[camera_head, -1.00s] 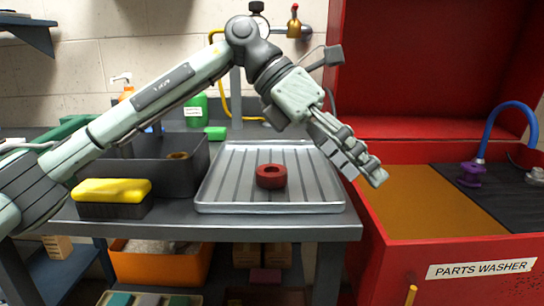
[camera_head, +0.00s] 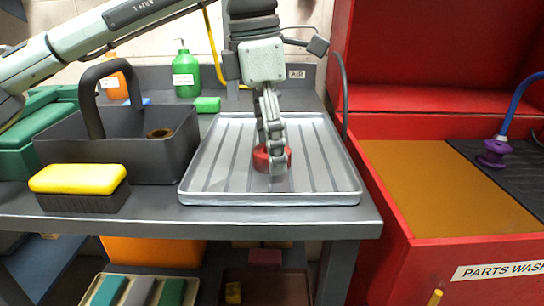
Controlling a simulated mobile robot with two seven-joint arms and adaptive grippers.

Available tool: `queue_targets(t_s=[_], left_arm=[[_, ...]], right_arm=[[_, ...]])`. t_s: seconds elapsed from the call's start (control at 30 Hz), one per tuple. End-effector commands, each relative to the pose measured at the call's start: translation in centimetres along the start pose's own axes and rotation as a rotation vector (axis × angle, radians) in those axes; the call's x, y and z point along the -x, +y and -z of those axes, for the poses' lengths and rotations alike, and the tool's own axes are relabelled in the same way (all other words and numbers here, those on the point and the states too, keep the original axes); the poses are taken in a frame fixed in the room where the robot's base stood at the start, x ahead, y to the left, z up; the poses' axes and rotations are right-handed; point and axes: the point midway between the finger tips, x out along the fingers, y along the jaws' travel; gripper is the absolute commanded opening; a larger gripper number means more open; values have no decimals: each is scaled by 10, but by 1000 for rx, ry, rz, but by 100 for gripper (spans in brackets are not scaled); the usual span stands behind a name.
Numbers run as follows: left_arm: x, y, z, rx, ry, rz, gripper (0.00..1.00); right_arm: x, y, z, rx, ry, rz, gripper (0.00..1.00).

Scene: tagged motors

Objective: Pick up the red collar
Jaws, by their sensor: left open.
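The red collar (camera_head: 261,158) is a short, thick ring lying on the grey ribbed metal tray (camera_head: 210,196), near the tray's middle. My left gripper (camera_head: 276,165) points down over the collar and covers part of its middle and right side. The gripper is open, with its fingers at the collar; whether they touch it cannot be told. My right gripper is not in view.
Left of the tray stand a dark handled tote (camera_head: 120,155) with a brass-coloured ring inside, and a yellow-topped brush (camera_head: 78,180). A green bottle (camera_head: 186,72) is behind. The red parts washer (camera_head: 450,225) stands to the right.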

Motion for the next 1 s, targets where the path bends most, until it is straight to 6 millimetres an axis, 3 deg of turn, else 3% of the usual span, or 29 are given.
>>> queue_targets(t_s=[0.23, 0.77, 1.0], left_arm=[[-2, 0, 0, 0, -2, 0, 75], [-2, 0, 0, 0, -2, 0, 10], [0, 0, -1, 0, -4, -1, 8]], right_arm=[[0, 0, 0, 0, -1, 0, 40], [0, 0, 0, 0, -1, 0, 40], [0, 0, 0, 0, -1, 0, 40]])
